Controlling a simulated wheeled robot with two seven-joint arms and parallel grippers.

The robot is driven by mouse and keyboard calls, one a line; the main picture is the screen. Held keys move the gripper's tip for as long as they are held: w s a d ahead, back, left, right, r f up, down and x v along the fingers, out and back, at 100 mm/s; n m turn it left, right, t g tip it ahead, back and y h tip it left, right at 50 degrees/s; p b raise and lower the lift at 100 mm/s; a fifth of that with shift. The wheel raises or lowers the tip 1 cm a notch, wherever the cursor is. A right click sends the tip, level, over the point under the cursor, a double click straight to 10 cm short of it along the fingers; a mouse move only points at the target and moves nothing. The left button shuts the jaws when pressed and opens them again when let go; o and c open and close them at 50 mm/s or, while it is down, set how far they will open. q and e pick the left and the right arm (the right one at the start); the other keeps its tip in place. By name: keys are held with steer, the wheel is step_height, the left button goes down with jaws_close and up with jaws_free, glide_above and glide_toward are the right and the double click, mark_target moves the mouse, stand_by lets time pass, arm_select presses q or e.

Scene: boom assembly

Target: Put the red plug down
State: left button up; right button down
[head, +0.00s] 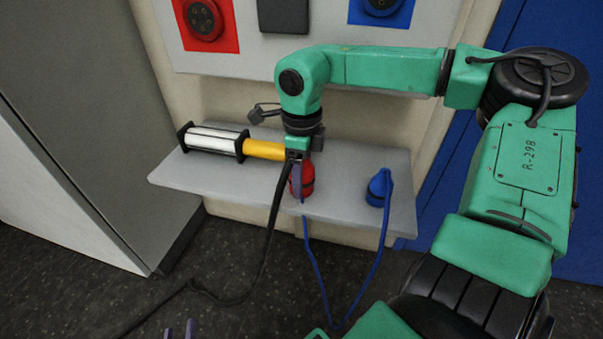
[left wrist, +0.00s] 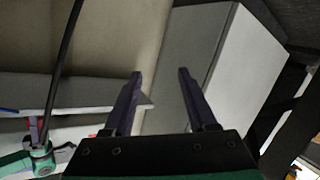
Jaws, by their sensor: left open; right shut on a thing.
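The red plug (head: 308,180) is at the front edge of the grey shelf (head: 345,205), roughly upright. My right gripper (head: 297,182) comes down on it from above and is shut on it. The gripper hides part of the plug, and I cannot tell whether the plug's base touches the shelf. A dark cable (head: 270,235) hangs from by the gripper to the floor. My left gripper (head: 180,332) shows only its fingertips at the bottom of the head view. In the left wrist view my left gripper (left wrist: 160,85) is open and empty, away from the shelf.
A blue plug (head: 377,188) with a blue cable (head: 345,318) stands on the shelf's right part. A white and yellow cylinder (head: 213,140) lies left of the red plug. A red socket (head: 204,19) and a blue socket (head: 381,5) are on the panel above. A grey cabinet (head: 90,110) stands left.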

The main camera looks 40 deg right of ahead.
steer(key=shift+c, duration=0.3)
jaws_free()
steer(key=shift+f, duration=0.1)
arm_select(q)
steer(key=shift+r, duration=0.1)
arm_select(e)
steer(key=shift+r, duration=0.35)
step_height(320, 180, up, 3)
steer(key=shift+f+p, duration=0.15)
steer(key=shift+p, duration=0.65)
step_height(320, 180, up, 9)
steer(key=p, duration=0.3)
steer(key=shift+f, duration=0.1)
arm_select(q)
steer(key=s, duration=0.1)
steer(key=s+g, duration=0.2)
steer(key=shift+s+r, duration=0.3)
steer(key=shift+s, duration=0.1)
arm_select(e)
steer(key=shift+f, duration=0.1)
